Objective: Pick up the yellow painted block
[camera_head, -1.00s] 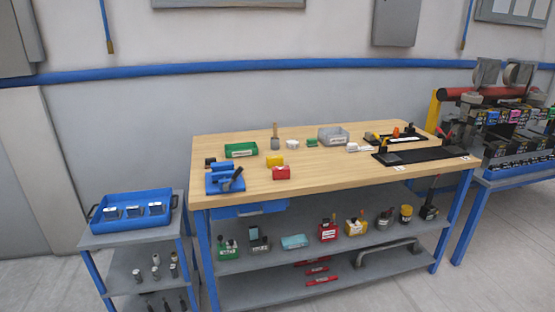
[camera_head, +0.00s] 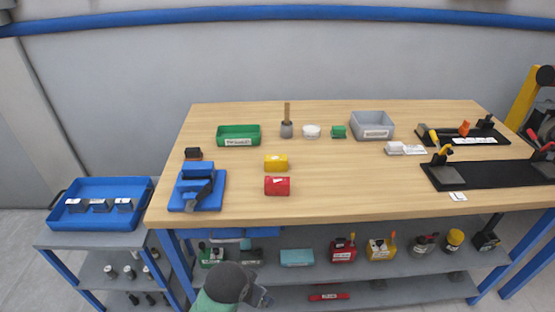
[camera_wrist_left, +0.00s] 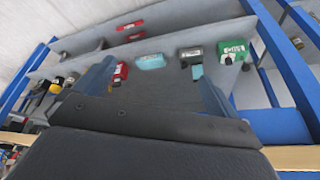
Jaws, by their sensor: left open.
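The yellow painted block (camera_head: 276,162) lies on the wooden tabletop, just behind a red block (camera_head: 277,186) near the front edge. My left gripper (camera_head: 264,298) is low at the bottom of the head view, in front of the table and below its top, well apart from the yellow block. It is open, with nothing seen between its fingers. In the left wrist view, two blue-grey finger shapes (camera_wrist_left: 155,92) stand wide apart in front of the lower shelf. The yellow block is not seen there. My right gripper is not in view.
A blue fixture (camera_head: 197,187) stands left of the blocks. Behind them are a green bin (camera_head: 238,135), a grey bin (camera_head: 372,126) and a mallet (camera_head: 286,122). Black trays sit at the right. The front edge of the wooden table (camera_head: 340,212) lies between my gripper and the blocks.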

